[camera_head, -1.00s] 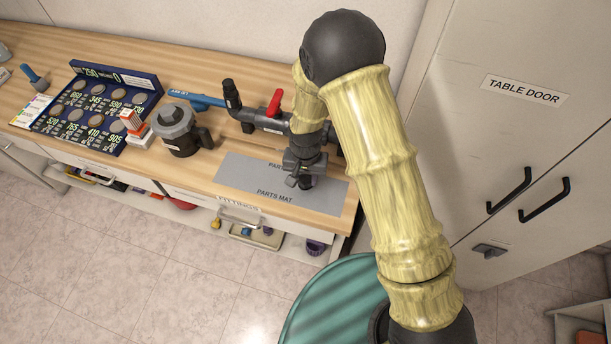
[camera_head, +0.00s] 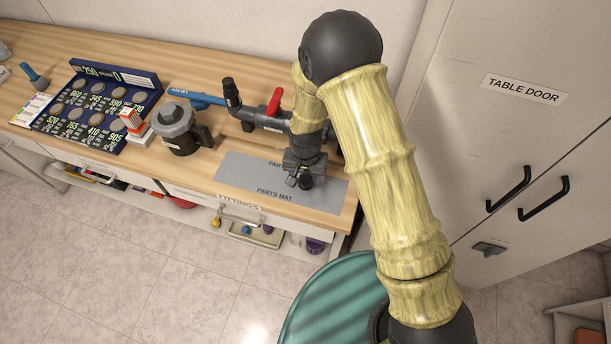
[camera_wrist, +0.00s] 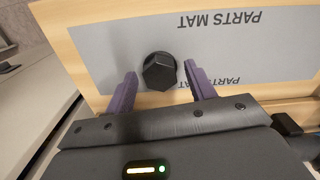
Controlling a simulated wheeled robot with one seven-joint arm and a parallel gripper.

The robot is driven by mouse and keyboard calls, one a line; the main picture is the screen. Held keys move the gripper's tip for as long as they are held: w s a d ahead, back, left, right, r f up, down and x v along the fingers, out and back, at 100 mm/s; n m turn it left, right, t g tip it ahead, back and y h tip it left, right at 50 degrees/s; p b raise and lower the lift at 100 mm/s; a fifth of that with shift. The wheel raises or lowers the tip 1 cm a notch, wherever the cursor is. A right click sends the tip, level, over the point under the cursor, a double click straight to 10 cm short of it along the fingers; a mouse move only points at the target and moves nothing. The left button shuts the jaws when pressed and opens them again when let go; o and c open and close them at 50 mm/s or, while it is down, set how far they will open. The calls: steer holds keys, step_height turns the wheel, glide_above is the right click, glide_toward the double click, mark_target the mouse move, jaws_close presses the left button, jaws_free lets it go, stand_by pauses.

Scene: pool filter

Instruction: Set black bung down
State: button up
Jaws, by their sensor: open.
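The black bung (camera_wrist: 159,71) stands on the grey parts mat (camera_wrist: 110,50), its hexagonal top facing the wrist camera. My gripper (camera_wrist: 160,84) is open, with one purple finger on each side of the bung. Gaps show between the bung and both fingers in the wrist view. In the head view my gripper (camera_head: 305,182) is low over the right part of the parts mat (camera_head: 240,175). The bung cannot be made out clearly there behind my gripper.
A pipe assembly with a red valve handle (camera_head: 275,101) lies just behind my gripper. A dark pump-like pot (camera_head: 175,128) and a board of round tokens (camera_head: 100,105) stand to the left. The left part of the mat is clear. The bench's front edge is close.

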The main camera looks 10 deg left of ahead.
mark_target(305, 179)
step_height(305, 179, up, 12)
steer(key=b, duration=0.2)
steer(key=shift+b, duration=0.3)
stand_by(0.6)
steer(key=s+d+r+t, duration=0.1)
steer(key=s+d+r, duration=0.1)
steer(key=d, duration=0.6)
steer(key=s+d+r, duration=0.2)
steer(key=d+r, duration=0.1)
steer(key=d, duration=0.6)
steer(key=s+d+r+t, duration=0.1)
steer(key=s+d+r, duration=0.1)
steer(key=d, duration=0.6)
steer(key=shift+s+d+r+m+t, duration=0.3)
steer(key=shift+s+d, duration=0.1)
steer(key=shift+s, duration=0.2)
